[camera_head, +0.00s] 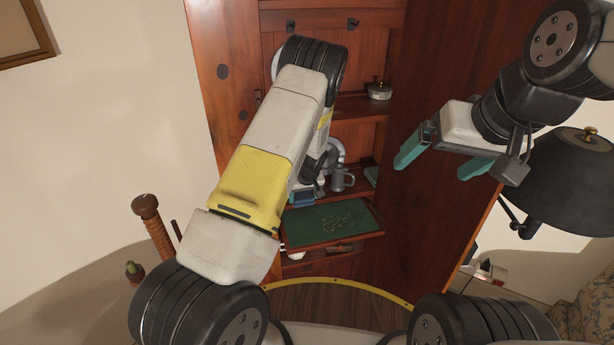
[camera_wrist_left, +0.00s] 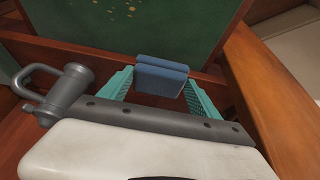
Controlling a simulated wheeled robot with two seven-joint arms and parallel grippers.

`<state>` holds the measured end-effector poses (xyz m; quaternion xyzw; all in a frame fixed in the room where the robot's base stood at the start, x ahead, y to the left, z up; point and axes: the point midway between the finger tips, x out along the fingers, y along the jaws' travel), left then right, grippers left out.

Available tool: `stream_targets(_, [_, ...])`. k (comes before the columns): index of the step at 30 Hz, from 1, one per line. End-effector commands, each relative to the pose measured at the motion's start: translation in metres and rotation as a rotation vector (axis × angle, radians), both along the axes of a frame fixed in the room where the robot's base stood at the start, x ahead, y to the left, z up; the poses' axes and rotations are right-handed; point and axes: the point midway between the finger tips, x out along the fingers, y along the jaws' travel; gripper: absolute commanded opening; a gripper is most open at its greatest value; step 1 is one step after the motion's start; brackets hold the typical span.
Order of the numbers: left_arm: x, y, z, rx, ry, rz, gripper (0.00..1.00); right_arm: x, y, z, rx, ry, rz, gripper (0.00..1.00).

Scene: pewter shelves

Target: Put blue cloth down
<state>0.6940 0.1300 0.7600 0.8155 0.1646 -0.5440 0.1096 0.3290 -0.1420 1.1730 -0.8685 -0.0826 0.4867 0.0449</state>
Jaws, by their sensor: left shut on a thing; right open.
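The blue cloth (camera_wrist_left: 161,76) is a small folded block between the two teal fingers of my left gripper (camera_wrist_left: 160,84), which is shut on it. In the head view the cloth (camera_head: 303,199) shows as a small blue patch below my left forearm, inside the cabinet at the left. My left arm hides most of this gripper there. In the wrist view the cloth overlaps the near edge of a green panel; I cannot tell whether it touches anything below. My right gripper (camera_head: 434,170) is open and empty, in front of the cabinet's right side.
A pewter tankard (camera_head: 342,181) stands on a shelf close to my left gripper, also in the wrist view (camera_wrist_left: 62,97). A green-lined tray (camera_head: 352,214) juts out below. A lidded pewter pot (camera_head: 379,91) sits on an upper shelf. A black lamp (camera_head: 570,180) stands at the right.

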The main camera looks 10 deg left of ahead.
Motion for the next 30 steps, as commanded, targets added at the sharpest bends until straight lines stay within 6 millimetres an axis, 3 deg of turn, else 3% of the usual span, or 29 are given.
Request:
stream_targets(7, [0.022,0.009,0.000,0.000,-0.002,0.001,0.33,0.000,0.000,0.000,0.000,0.000,0.000,0.94])
stream_targets(13, [0.053,0.023,0.000,-0.002,-0.002,0.002,0.33,0.000,0.000,0.000,0.000,0.000,0.000,0.94])
stream_targets(16, [0.050,0.021,-0.013,0.000,0.002,-0.003,0.33,0.000,0.000,0.000,0.000,0.000,0.000,0.94])
stream_targets(28, [0.050,0.020,-0.018,0.000,0.000,-0.001,0.33,0.000,0.000,0.000,0.000,0.000,0.000,0.94])
stream_targets(29, [0.050,0.020,-0.018,0.000,0.000,-0.001,0.74,0.000,0.000,0.000,0.000,0.000,0.000,0.94])
stream_targets(30, [0.050,0.020,-0.018,0.000,0.000,-0.001,0.82,0.000,0.000,0.000,0.000,0.000,0.000,0.94])
